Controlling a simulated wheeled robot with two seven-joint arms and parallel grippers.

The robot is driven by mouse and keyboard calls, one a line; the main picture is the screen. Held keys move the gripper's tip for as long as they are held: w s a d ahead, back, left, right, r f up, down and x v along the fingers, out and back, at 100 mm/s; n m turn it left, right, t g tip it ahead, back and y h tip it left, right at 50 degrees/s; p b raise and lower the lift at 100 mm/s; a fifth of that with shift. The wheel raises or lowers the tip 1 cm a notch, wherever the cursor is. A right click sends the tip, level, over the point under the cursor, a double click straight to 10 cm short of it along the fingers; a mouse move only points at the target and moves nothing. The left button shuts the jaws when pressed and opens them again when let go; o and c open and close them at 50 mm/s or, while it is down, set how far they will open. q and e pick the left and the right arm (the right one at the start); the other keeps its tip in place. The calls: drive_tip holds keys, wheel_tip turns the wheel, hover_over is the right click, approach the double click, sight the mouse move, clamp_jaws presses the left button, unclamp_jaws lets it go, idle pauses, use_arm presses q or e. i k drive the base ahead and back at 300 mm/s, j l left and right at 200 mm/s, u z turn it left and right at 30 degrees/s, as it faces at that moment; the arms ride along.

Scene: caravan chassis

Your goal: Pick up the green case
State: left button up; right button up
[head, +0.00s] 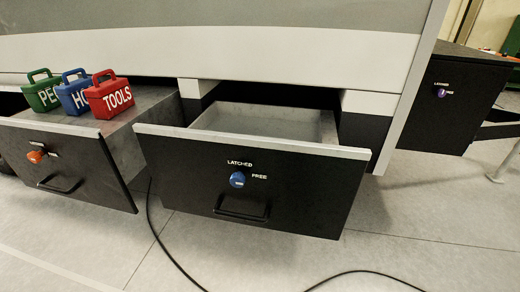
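The green case (41,92) has a handle on top and white lettering, partly hidden, that starts "PE". It stands upright at the far left, on top of the left drawer unit. A blue case (75,97) stands just to its right and overlaps it in the view. A red case (109,96) marked "TOOLS" stands to the right of the blue one. Neither of my grippers shows in the head view.
The left drawer (75,168), with an orange knob, and the middle drawer (280,192), with a blue knob, both stick out. The middle drawer's tray (262,122) looks empty. A dark box (447,105) with a purple knob is at right. A black cable (165,250) lies on the floor.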

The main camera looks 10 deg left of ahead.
sight(41, 96)
drive_tip(key=u, duration=1.7)
drive_tip(key=i+j+z, duration=0.1)
drive_tip(key=z, duration=0.3)
drive_tip(key=j+z, duration=0.2)
drive_tip(key=z, duration=0.2)
drive_tip(key=j+z, duration=0.2)
drive_tip(key=z, duration=0.2)
drive_tip(key=i, duration=0.05)
